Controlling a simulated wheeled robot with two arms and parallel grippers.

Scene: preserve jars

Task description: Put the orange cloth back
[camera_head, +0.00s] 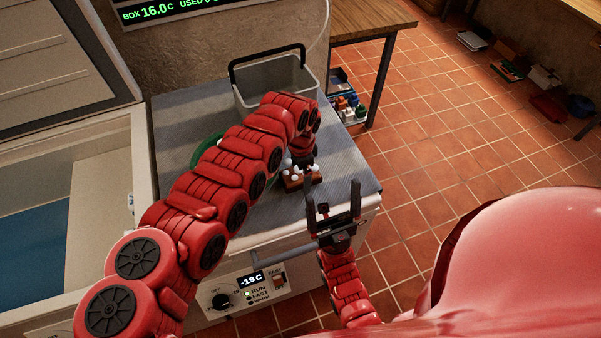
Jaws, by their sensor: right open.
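I cannot make out the orange cloth in the head view. My left arm reaches in from the left over the grey ribbed worktop and bends down near its middle. The end of that arm (302,147) is just above a small brown object with white round parts (300,177). The left fingers cannot be made out there, so I cannot tell whether they touch it. My right gripper (333,199) is open and empty, fingers pointing up, at the worktop's front right edge.
A clear bin with a black handle (273,88) stands at the back of the worktop (175,112). A green round item (207,149) is partly hidden behind my left arm. An open chest (100,200) is at left. A control panel (248,291) is in front. Tiled floor is right.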

